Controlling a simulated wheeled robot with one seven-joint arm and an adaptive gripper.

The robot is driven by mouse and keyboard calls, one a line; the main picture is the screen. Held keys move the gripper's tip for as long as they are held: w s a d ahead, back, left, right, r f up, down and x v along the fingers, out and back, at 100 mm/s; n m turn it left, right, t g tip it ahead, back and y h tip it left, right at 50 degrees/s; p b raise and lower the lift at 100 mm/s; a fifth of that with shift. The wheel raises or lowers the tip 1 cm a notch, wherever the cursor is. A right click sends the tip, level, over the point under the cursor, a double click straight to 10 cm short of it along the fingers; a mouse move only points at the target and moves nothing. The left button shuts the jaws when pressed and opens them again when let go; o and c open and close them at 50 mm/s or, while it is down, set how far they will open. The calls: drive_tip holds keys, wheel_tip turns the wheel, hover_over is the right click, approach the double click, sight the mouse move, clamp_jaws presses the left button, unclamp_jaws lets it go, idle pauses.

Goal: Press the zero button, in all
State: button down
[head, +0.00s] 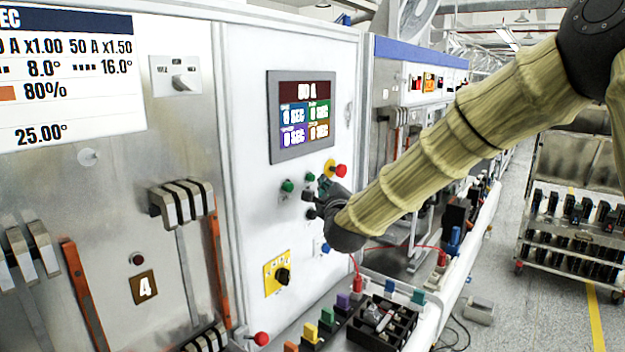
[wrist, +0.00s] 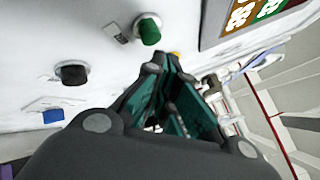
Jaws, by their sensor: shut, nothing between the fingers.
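The white control panel (head: 250,140) carries several buttons below its screen, and I cannot read which label says zero. A red button (head: 341,170) stands out at the upper right. In the wrist view a green button (wrist: 149,30) and a black button (wrist: 73,74) show to the left of my fingers. My gripper (wrist: 178,95) is shut and empty, close to the panel; its dark fingers hide part of the button group. I cannot tell whether it touches anything.
The screen (head: 303,115) is above the buttons and a yellow plate with a black knob (head: 282,275) is below. A blue button (head: 325,248) is low on the panel. Colored blocks and a black tray (head: 382,322) lie on the bench below. A rack (head: 575,180) stands at right.

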drive_tip(key=shift+w+a+f+b, duration=0.25)
drive_tip(key=shift+w+a+b, duration=0.05)
drive_tip(key=shift+w+b, duration=0.15)
drive_tip(key=shift+w+a, duration=0.2)
drive_tip(key=shift+a, duration=0.2)
idle(0.9)
drive_tip(key=shift+b, duration=0.3)
drive_tip(key=shift+s+d+r+b, duration=0.2)
drive_tip(key=shift+s+d+b, duration=0.2)
drive_tip(key=shift+s+d, duration=0.3)
